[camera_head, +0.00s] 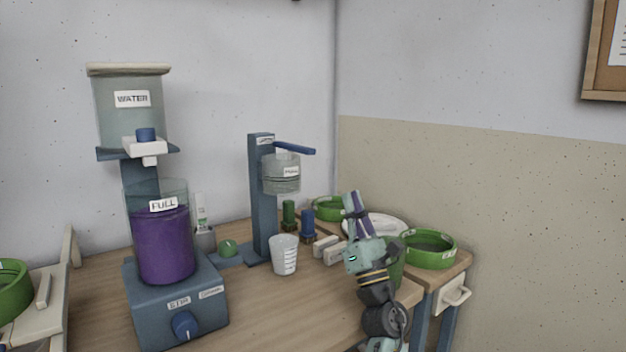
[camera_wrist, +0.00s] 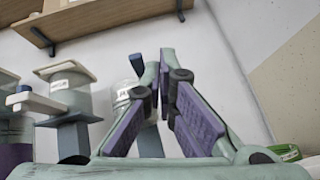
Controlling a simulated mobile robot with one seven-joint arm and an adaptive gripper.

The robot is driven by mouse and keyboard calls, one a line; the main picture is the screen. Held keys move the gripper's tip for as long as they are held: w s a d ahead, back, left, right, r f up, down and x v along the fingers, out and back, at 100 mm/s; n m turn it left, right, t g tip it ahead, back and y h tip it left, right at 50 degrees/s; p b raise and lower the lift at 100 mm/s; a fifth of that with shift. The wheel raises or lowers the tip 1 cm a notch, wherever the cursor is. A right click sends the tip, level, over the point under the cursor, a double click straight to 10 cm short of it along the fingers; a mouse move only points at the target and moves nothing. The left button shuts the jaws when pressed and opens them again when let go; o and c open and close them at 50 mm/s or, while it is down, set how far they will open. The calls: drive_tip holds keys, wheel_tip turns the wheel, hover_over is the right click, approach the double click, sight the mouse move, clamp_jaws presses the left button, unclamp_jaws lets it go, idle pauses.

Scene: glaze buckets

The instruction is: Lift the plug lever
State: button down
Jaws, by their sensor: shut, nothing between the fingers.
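The plug lever (camera_head: 294,148) is a blue bar at the top of a blue-grey post (camera_head: 262,200). It points right and slopes slightly down, above a clear labelled cup (camera_head: 281,174) held on the post. My gripper (camera_head: 354,200) is to the right of the post and lower than the lever, with its fingers pointing up, apart from it. In the wrist view my gripper's fingers (camera_wrist: 162,68) come together at their tips with nothing between them. The blue lever end (camera_wrist: 136,64) shows just left of the fingertips there; the left finger hides part of the cup and post.
A white measuring cup (camera_head: 284,254) stands below the post. A water dispenser (camera_head: 128,110) and a stirrer with a purple-filled jar (camera_head: 164,245) stand left. Green bowls (camera_head: 430,249) and a white plate (camera_head: 378,224) are at the right. A shelf (camera_wrist: 90,22) shows in the wrist view.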

drive_tip(key=a+n+g+y, duration=0.1)
drive_tip(key=n+y, duration=0.1)
drive_tip(key=a+f+n+g+y, duration=0.1)
drive_tip(key=a+n+g, duration=0.1)
drive_tip(key=n, duration=0.1)
drive_tip(key=w+a+n+g+y, duration=0.1)
drive_tip(key=a+n+y, duration=0.1)
drive_tip(key=shift+f+n+g+y, duration=0.3)
drive_tip(key=shift+f+n, duration=0.05)
drive_tip(key=shift+n, duration=0.05)
drive_tip(key=shift+w+a, duration=0.1)
drive_tip(key=p+x, duration=0.3)
drive_tip(key=x, duration=0.7)
drive_tip(key=shift+r, duration=0.1)
